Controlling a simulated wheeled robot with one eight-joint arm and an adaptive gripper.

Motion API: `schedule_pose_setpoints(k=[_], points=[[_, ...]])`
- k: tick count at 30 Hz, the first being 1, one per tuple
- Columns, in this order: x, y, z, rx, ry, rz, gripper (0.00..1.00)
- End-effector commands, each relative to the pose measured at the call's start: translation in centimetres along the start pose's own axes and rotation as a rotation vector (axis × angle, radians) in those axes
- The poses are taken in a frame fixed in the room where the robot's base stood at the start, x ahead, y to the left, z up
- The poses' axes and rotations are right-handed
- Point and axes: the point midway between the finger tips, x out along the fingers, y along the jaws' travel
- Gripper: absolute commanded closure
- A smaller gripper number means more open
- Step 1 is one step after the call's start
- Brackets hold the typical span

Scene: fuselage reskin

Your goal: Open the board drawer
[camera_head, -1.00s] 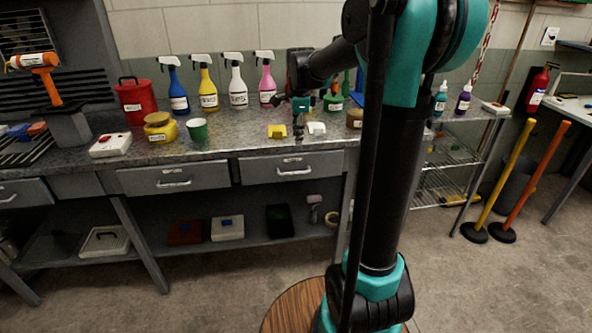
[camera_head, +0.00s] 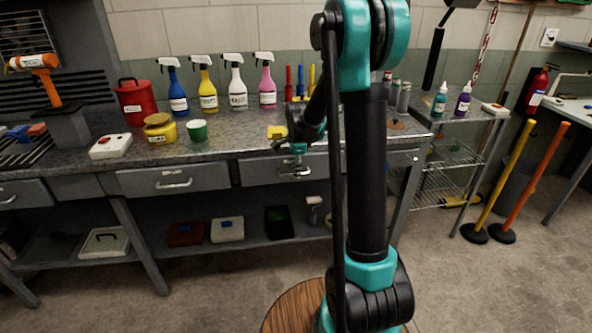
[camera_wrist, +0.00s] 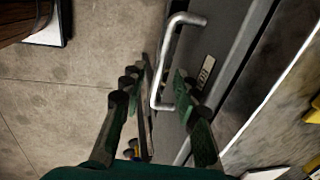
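My gripper (camera_head: 296,165) is in front of a grey bench drawer (camera_head: 254,172), at its metal bar handle (camera_head: 288,174). In the wrist view my gripper (camera_wrist: 157,80) is open, with its dark green fingers spread. The handle (camera_wrist: 168,62) lies in the gap between the fingertips, with the right finger close to the drawer front (camera_wrist: 228,35). I cannot tell whether a finger touches the handle. A small label (camera_wrist: 207,70) sits on the drawer front; its text is too small to read. The drawer looks closed. My arm hides its right part in the head view.
Another closed drawer (camera_head: 140,182) is to the left. Spray bottles (camera_head: 238,92), a green cup (camera_head: 197,131) and a yellow pot (camera_head: 160,129) stand on the bench top (camera_head: 232,143). Bins lie on the lower shelf (camera_head: 255,236). The floor (camera_head: 220,285) in front is clear.

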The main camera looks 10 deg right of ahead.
Motion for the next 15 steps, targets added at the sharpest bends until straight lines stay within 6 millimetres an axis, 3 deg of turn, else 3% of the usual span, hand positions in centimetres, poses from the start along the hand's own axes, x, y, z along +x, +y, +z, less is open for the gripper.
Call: schedule_pose_setpoints(k=[10,15], points=[[0.31,0.01,0.00,0.000,0.000,0.000,0.70],[0.30,0.01,0.00,0.000,0.000,0.000,0.92]])
